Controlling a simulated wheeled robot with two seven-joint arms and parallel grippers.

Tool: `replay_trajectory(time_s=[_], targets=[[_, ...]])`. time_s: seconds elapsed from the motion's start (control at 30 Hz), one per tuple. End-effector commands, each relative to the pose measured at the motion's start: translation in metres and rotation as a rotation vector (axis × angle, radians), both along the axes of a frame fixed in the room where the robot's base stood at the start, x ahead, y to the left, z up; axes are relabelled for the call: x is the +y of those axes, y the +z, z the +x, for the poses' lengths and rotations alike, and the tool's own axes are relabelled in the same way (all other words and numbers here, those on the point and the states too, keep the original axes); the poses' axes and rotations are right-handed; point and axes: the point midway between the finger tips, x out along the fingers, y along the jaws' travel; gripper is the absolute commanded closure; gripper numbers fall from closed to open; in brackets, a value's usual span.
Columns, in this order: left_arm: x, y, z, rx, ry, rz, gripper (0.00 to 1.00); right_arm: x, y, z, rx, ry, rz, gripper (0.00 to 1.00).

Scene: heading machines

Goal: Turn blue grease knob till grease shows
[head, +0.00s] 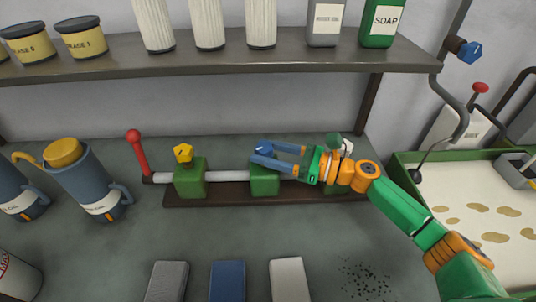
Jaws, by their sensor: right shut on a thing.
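A blue knob (264,145) sits on top of the middle green block (265,182) on a grey horizontal rod. My right gripper (263,154) reaches in from the right with its blue fingers around this knob and is shut on it. The fingers hide part of the knob. No grease can be made out at the block. My left gripper is not in view.
A yellow knob (183,153) tops the left green block (190,180), beside a red-tipped lever (139,155). My right arm partly covers the right block. A shelf (220,58) with cans and bottles hangs above. A green-rimmed tray (400,168) stands at right.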

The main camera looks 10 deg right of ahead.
Motion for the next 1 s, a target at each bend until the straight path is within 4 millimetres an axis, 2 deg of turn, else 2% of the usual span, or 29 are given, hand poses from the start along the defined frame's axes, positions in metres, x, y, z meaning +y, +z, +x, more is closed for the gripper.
replay_trajectory(time_s=[0.47,0.5,0.57,0.6,0.87,1.0], targets=[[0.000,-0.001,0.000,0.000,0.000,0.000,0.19,0.001,0.000,0.000,0.001,0.012,0.001,1.00],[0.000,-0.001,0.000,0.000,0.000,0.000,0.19,0.001,0.000,0.000,0.001,0.012,0.001,0.37],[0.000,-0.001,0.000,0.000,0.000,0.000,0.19,0.001,0.000,0.000,0.001,0.012,0.001,0.21],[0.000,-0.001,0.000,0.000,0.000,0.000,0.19,0.001,0.000,0.000,0.001,0.012,0.001,0.18],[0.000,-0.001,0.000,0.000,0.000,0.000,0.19,0.001,0.001,0.000,0.000,0.011,0.000,0.18],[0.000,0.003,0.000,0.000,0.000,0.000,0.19,0.001,0.018,0.000,-0.003,0.014,-0.002,0.18]])
